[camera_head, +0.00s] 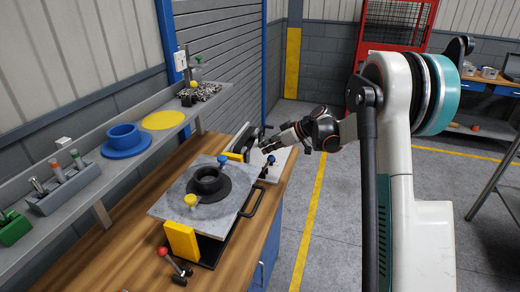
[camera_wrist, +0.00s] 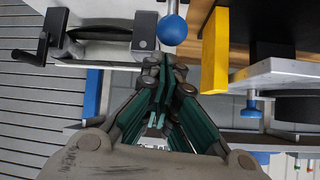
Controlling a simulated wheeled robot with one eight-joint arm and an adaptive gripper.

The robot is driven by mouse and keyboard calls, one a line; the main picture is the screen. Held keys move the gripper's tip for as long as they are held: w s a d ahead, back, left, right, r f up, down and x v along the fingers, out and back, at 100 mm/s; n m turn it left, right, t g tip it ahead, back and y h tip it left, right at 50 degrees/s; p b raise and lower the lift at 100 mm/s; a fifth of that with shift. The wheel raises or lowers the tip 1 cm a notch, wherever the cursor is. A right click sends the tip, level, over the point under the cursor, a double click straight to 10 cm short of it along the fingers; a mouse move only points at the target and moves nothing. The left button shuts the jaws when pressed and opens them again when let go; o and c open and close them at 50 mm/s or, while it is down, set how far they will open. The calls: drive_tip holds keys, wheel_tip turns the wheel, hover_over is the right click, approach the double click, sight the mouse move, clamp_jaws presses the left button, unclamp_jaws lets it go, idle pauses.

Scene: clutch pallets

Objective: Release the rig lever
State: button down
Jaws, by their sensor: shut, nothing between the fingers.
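A lever with a blue ball knob (camera_head: 271,159) stands at the right edge of the pale rig plate (camera_head: 280,165). The knob also shows at the top middle of the wrist view (camera_wrist: 172,29). A second lever with a red ball knob (camera_head: 163,251) stands on the bench at the near left; I cannot tell which one the task names. My gripper (camera_head: 266,148) is at the far right of the bench, above and close to the blue knob. In the wrist view its fingers (camera_wrist: 165,68) are together, empty, just short of the knob; contact is not visible.
A grey pallet (camera_head: 165,207) bearing a black ring (camera_head: 208,181) sits on yellow blocks (camera_head: 182,240) beside the rig. A black crank handle (camera_wrist: 30,52) is near the gripper. A shelf (camera_head: 120,165) holds parts at left. The floor right of the bench is clear.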

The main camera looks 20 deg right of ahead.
drive_tip(key=shift+s+d+f, duration=0.2)
drive_tip(key=shift+s+d, duration=0.3)
drive_tip(key=shift+d, duration=0.2)
drive_tip(key=shift+s+d, duration=0.1)
